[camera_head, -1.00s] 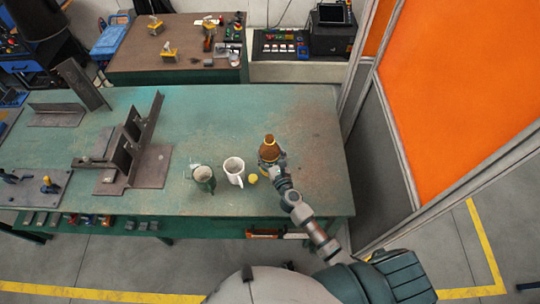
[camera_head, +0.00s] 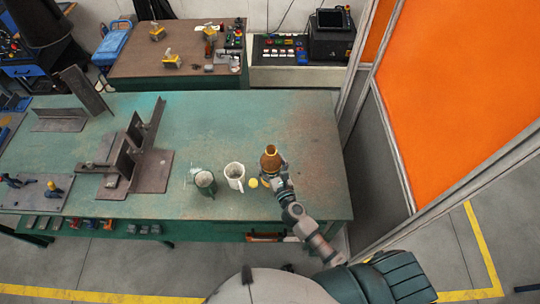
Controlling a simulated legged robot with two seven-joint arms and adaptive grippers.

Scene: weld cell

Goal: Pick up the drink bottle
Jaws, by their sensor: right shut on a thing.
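The drink bottle (camera_head: 270,159), brown with a narrow neck, stands upright at the front right part of the green table (camera_head: 225,125). My right gripper (camera_head: 274,180) is shut on the drink bottle from the near side. The gripper hides the lower part of the bottle, so I cannot tell whether its base touches the table. My left gripper is not in view.
A white mug (camera_head: 235,172), a dark green cup (camera_head: 205,182) and a small yellow object (camera_head: 253,183) are left of the bottle. Steel brackets (camera_head: 137,150) stand on the table's left half. An orange screen (camera_head: 460,100) is at the right.

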